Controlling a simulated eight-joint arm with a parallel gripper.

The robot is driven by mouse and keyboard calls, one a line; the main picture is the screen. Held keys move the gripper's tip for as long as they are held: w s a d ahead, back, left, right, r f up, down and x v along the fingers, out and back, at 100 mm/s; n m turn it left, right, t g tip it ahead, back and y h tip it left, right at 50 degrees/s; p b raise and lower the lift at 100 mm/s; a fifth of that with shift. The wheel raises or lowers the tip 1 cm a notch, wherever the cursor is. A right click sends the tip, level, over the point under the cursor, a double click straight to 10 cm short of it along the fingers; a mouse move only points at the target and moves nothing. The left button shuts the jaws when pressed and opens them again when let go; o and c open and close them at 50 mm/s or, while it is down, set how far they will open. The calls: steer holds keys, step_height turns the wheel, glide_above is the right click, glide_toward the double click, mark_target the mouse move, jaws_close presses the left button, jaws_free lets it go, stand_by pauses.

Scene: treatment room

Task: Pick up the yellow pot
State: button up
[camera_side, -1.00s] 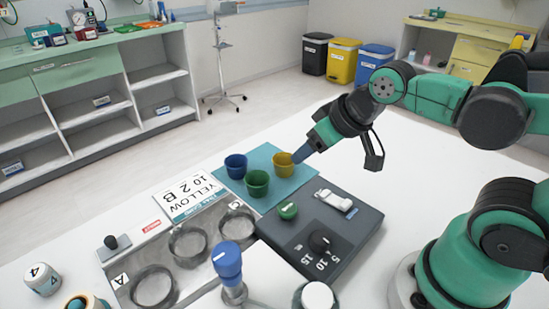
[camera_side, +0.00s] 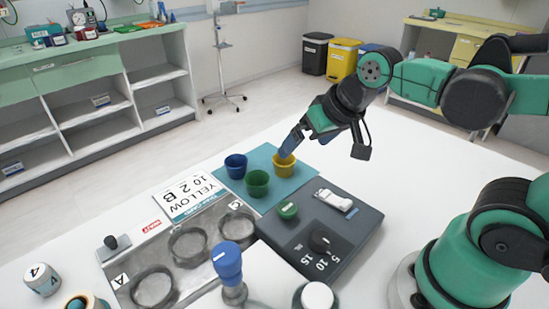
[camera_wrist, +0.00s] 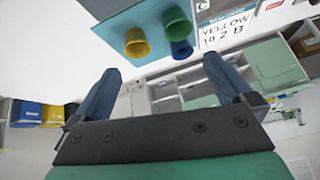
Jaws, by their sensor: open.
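The yellow pot (camera_side: 284,168) stands upright on the teal mat (camera_side: 301,178), at the back right of a small group of pots. My gripper (camera_side: 287,151) is open, its blue fingers slanting down at the pot's rim. In the side view the fingertips overlap the rim; contact cannot be told. In the wrist view the yellow pot (camera_wrist: 137,44) lies beyond the fingertips (camera_wrist: 168,68), left of the middle between them, and nothing is held. The green pot (camera_side: 257,184) and blue pot (camera_side: 236,165) stand close by on the mat.
A card (camera_side: 190,197) reading YELLOW 10 2 B lies left of the mat. A tray with round wells (camera_side: 150,255) and a dark device with knobs (camera_side: 345,230) lie in front. The white table right of the mat is clear.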

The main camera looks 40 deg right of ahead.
steer(key=w+d+f+m+g, duration=0.2)
steer(key=w+m, duration=0.1)
steer(key=m, duration=0.3)
steer(key=w+d+f+m+g+y, duration=0.1)
steer(key=w+d+f+m+g, duration=0.1)
steer(key=w+m, duration=0.2)
steer(key=w+d+f+m+g, duration=0.1)
steer(key=w+d+f+m, duration=0.1)
steer(key=m, duration=0.8)
steer(key=shift+w+d+f+g+y, duration=0.3)
steer(key=shift+w+f+g, duration=0.15)
steer(key=shift+w, duration=0.2)
steer(key=shift+w+a+f, duration=0.1)
steer(key=shift+a+f, duration=0.1)
steer(key=shift+f, duration=1.1)
steer(key=shift+w+a+f, duration=0.1)
steer(key=shift+a+f, duration=0.05)
steer(key=shift+f, duration=1.1)
steer(key=c, duration=1.2)
